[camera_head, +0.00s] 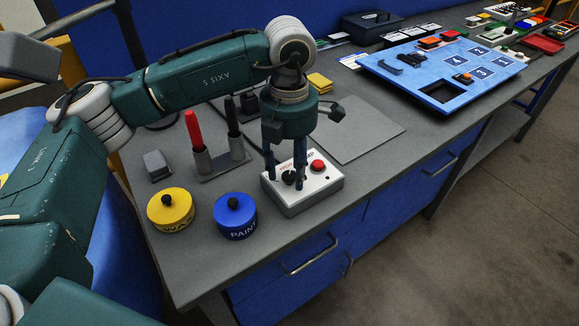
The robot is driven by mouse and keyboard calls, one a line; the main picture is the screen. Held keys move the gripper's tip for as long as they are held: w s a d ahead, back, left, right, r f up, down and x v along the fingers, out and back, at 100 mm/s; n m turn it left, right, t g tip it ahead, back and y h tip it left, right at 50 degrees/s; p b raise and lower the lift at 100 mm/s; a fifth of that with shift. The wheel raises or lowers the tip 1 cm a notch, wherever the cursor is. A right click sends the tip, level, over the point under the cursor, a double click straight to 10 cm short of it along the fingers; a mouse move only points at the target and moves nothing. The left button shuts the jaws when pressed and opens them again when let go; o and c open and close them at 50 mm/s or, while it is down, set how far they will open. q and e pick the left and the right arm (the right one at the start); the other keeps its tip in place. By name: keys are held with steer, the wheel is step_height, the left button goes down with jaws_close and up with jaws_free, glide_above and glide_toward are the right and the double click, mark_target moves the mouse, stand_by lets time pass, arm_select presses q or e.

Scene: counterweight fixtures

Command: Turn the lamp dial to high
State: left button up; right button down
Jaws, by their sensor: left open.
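A small white control box (318,194) sits on the grey workbench near its front edge. It has a red button (318,166) and a black dial (289,177) on top. My left gripper (286,180) points down over the box with its two dark fingers apart, one on either side of the dial. I cannot tell whether the fingers touch the dial. The dial's setting cannot be read, and the gripper partly hides the box's markings. No lamp can be made out. My right gripper is not in view.
A yellow tin (170,214) and a blue paint tin (235,220) stand left of the box. A holder (222,167) with red and black markers stands behind. A grey mat (358,128) and a blue numbered board (414,82) lie to the right.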

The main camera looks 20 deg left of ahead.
mark_target(289, 175)
arm_select(q)
step_height(289, 175, up, 12)
stand_by(0.5)
stand_by(0.3)
